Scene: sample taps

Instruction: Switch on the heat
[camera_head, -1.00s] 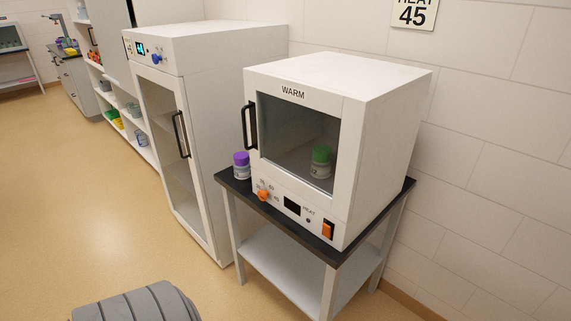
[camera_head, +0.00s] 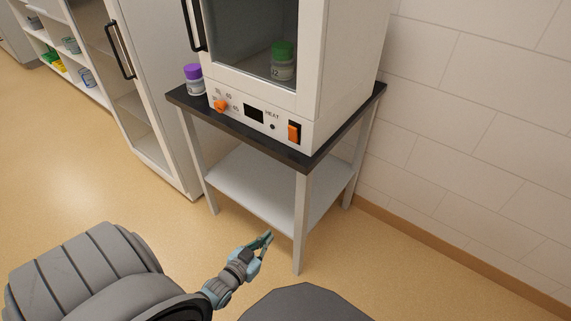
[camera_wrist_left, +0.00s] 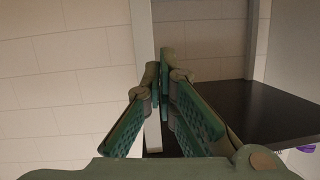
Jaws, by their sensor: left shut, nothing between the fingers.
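The white warming cabinet (camera_head: 345,60) stands on a black-topped table, its glass door closed. On its lower front panel are an orange knob (camera_head: 221,106), a dark blank display (camera_head: 253,114), a small dark dot and an orange rocker switch (camera_head: 294,132) to the right of the HEAT label. A green-capped jar (camera_head: 283,62) shows behind the glass. My left gripper (camera_head: 268,237) is shut and empty, low in front of the table, below and apart from the switch. In the left wrist view its fingers (camera_wrist_left: 165,60) meet. My right gripper is not in view.
A purple-capped jar (camera_head: 194,80) stands on the black tabletop (camera_head: 335,140) left of the cabinet. The table has a lower white shelf (camera_head: 250,185) and pale legs. A tall glass-doored cabinet (camera_head: 150,110) stands to the left. The floor in front is open.

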